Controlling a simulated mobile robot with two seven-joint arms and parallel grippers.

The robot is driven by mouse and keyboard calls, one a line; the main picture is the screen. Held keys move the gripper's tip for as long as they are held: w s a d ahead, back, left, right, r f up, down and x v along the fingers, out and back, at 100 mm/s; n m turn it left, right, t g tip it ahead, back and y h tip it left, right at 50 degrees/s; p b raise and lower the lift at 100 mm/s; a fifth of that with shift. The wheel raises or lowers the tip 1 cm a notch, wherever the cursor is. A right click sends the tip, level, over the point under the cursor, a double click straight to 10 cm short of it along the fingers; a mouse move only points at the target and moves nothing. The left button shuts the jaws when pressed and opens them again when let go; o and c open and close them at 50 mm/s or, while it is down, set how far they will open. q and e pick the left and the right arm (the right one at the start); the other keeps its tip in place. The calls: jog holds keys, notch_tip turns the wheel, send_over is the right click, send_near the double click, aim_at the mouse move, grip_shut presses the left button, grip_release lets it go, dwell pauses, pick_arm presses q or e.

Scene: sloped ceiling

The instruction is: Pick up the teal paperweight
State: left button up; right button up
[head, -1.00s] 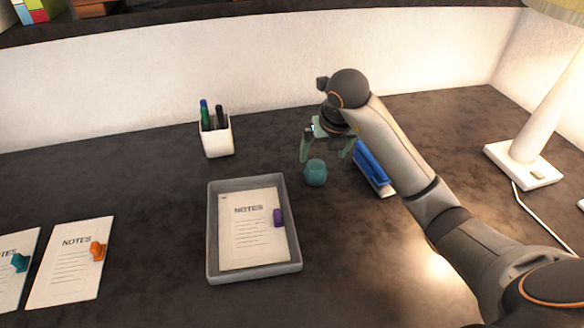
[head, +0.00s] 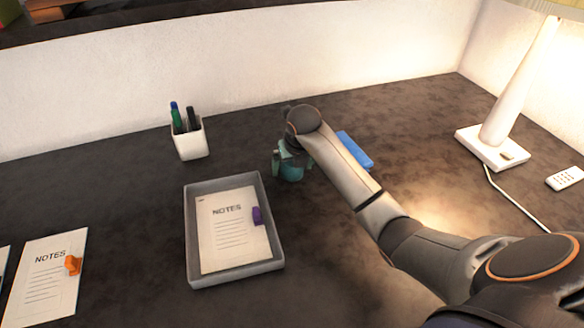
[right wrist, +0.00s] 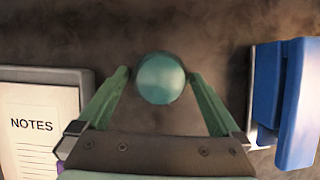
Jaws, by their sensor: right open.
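The teal paperweight (head: 291,173) stands on the dark desk, to the right of the grey tray. In the head view it is partly hidden by my right gripper (head: 288,166) and arm. In the right wrist view the paperweight (right wrist: 160,78) shows as a round teal top between the tips of my open right gripper (right wrist: 160,85). My left gripper is not in view.
A grey tray (head: 190,245) with a notes sheet and purple clip lies left of the paperweight. A blue stapler-like object (head: 355,151) is close on the right. A white pen cup (head: 190,140) stands behind the tray. A lamp (head: 492,148) stands far right.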

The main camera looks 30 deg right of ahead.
jog(key=shift+c, duration=0.2)
jog(key=shift+w, duration=0.1)
grip_shut()
dwell(0.5)
